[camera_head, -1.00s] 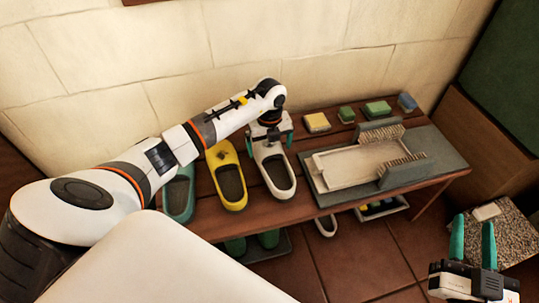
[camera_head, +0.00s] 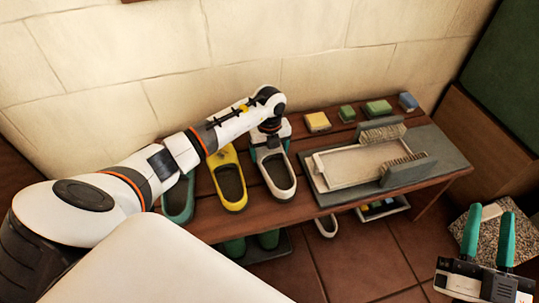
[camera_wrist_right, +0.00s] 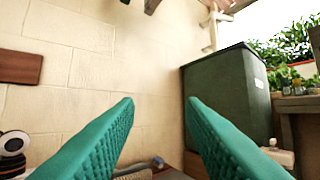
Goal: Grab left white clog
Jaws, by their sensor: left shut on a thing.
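The white clog (camera_head: 279,187) with a dark insole lies on the wooden bench, to the right of the yellow clog. My left gripper (camera_head: 270,140) is over its closed end, fingers on both sides, shut on it. The gripper and wrist hide part of that end. I cannot tell whether the clog is lifted off the bench. My right gripper (camera_head: 488,238) is open and empty at the lower right, away from the bench. Its teal fingers also show in the right wrist view (camera_wrist_right: 160,115), wide apart with nothing between them.
The yellow clog (camera_head: 229,182) and a teal clog (camera_head: 178,203) stand to the left. A boot-scraper tray (camera_head: 335,172) with brushes is to the right, with several sponges (camera_head: 317,122) behind. Another white clog (camera_head: 326,226) is below the bench. A stone wall (camera_head: 240,50) closes the back.

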